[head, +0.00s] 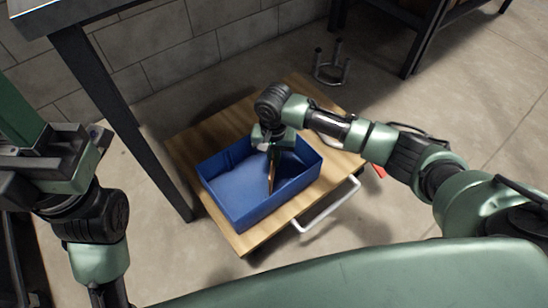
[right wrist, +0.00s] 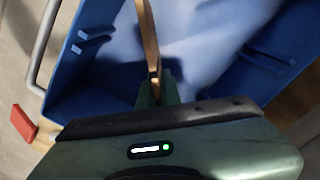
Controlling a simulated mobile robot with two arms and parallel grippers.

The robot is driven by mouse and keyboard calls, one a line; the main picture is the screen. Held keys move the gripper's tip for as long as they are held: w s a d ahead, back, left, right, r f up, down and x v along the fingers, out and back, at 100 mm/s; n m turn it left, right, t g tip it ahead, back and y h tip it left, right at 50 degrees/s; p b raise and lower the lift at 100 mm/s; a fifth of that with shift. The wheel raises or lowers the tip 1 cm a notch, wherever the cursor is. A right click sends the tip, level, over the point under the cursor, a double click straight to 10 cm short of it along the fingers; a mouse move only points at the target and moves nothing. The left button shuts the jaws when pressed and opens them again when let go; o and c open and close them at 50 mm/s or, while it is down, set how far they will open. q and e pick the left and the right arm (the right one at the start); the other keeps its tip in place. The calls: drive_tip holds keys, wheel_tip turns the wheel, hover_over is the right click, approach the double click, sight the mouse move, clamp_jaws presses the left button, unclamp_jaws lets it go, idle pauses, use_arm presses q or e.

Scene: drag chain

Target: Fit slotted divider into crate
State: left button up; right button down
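The blue crate (head: 237,203) stands open on a wooden cart top. The slotted divider (head: 272,172) is a thin brown board, seen nearly edge-on inside the crate's outline. My right gripper (head: 272,150) is over the crate, pointing down, and is shut on the divider. In the right wrist view the divider (right wrist: 150,38) runs up from between the fingertips (right wrist: 157,92). Pairs of blue ribs (right wrist: 92,40) show on the crate's inner walls, to both sides of the divider. Whether the divider touches the crate floor is unclear. My left gripper (head: 82,155) is at the far left, away from the crate; its fingers are unclear.
The wooden cart top (head: 190,143) has a white handle (head: 326,207) on its near right side. A red piece (head: 379,171) shows beside it. A dark table leg (head: 120,120) stands left of the cart. A metal rack (head: 331,66) stands on the floor behind.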

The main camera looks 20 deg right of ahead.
drive_tip(key=c, duration=1.6)
unclamp_jaws()
